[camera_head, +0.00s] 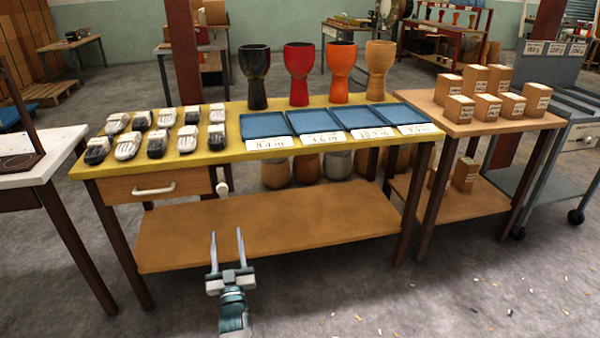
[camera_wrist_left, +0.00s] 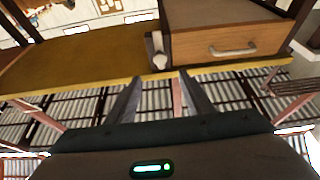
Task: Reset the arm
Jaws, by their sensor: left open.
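My left gripper (camera_head: 227,250) is open and empty, in front of the yellow-topped workbench (camera_head: 230,160) and over its lower shelf (camera_head: 270,225) in the head view. In the left wrist view the two fingers (camera_wrist_left: 155,97) stand apart with nothing between them. The bench's drawer (camera_head: 158,186) with a white handle is up and left of the gripper, and it also shows in the left wrist view (camera_wrist_left: 225,38). My right gripper is not in view.
Goblet drums in black (camera_head: 255,76), red (camera_head: 299,72), orange (camera_head: 340,72) and wood (camera_head: 375,72) stand on the bench behind blue trays (camera_head: 310,120). Several gloves (camera_head: 128,146) lie at the left. A side table (camera_head: 450,125) with small boxes stands right.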

